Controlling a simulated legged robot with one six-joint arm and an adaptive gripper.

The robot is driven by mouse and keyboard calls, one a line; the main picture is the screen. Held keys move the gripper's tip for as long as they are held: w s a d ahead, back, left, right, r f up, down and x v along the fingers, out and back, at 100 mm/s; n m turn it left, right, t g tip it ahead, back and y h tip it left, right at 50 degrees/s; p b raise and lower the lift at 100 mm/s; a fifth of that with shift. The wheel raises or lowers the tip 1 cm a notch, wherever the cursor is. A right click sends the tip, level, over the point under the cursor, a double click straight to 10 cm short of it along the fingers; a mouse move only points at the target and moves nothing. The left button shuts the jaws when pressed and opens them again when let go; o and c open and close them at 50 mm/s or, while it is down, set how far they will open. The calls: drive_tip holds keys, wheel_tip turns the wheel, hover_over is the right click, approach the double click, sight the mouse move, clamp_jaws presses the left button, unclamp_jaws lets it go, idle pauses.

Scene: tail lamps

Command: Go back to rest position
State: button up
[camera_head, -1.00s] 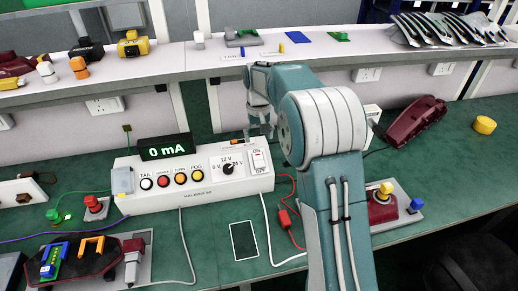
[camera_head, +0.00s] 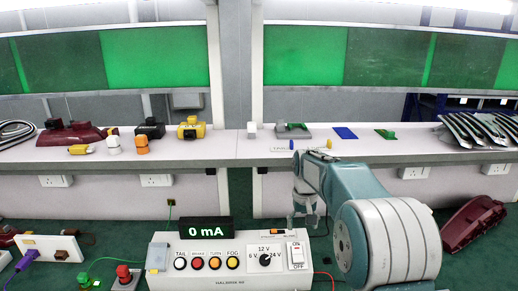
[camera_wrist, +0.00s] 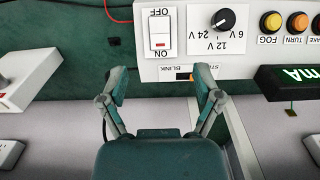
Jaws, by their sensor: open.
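My gripper (camera_head: 307,208) is in front of the shelf in the head view, above and behind the right end of the white test box (camera_head: 205,270). In the wrist view my gripper (camera_wrist: 160,85) has its two fingers spread apart with nothing between them. The box's ON/OFF rocker switch (camera_wrist: 160,35) lies beyond the fingertips there, apart from them. The voltage knob (camera_wrist: 224,20) is to its right. The display (camera_head: 208,231) on the box reads 0 mA.
The shelf (camera_head: 235,148) behind carries yellow and black connectors, small blocks and several dark curved strips (camera_head: 475,130). A dark red lamp housing (camera_head: 473,225) lies on the green bench at right. A red button (camera_head: 123,272) stands left of the box.

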drive_tip(key=s+r+t, duration=0.2)
drive_tip(key=s+r, duration=0.5)
drive_tip(key=s, duration=0.1)
drive_tip(key=s+t, duration=0.3)
drive_tip(key=s, duration=2.2)
drive_tip(key=shift+r+t, duration=0.3)
drive_tip(key=shift+t, duration=0.1)
